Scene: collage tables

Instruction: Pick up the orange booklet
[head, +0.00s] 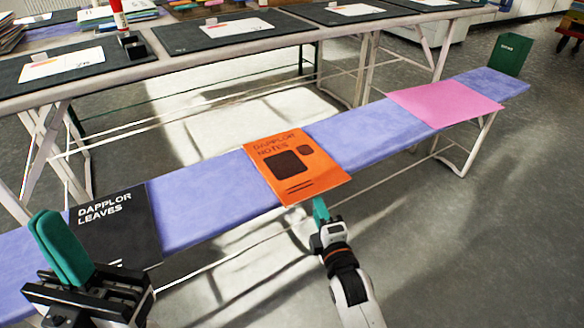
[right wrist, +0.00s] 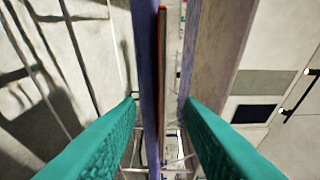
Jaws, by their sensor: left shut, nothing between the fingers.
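The orange booklet (head: 318,172), printed "Dapplor Notes", lies flat on the blue bench (head: 205,195). Its near corner sticks out past the bench's near edge. My right gripper (head: 320,208) is just in front of that overhanging edge. In the right wrist view the booklet (right wrist: 162,60) shows edge-on as a thin red-orange line, in line with the gap between the spread green fingers (right wrist: 160,108). The fingers are apart and do not grip it. My left gripper (head: 62,248) is shut and empty at the lower left, near the black booklet.
A black "Dapplor Leaves" booklet (head: 118,228) lies on the bench at left. A pink sheet (head: 445,104) lies further right, and a dark green box-like object (head: 510,54) is at the far end. Tables with dark mats (head: 225,32) stand behind.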

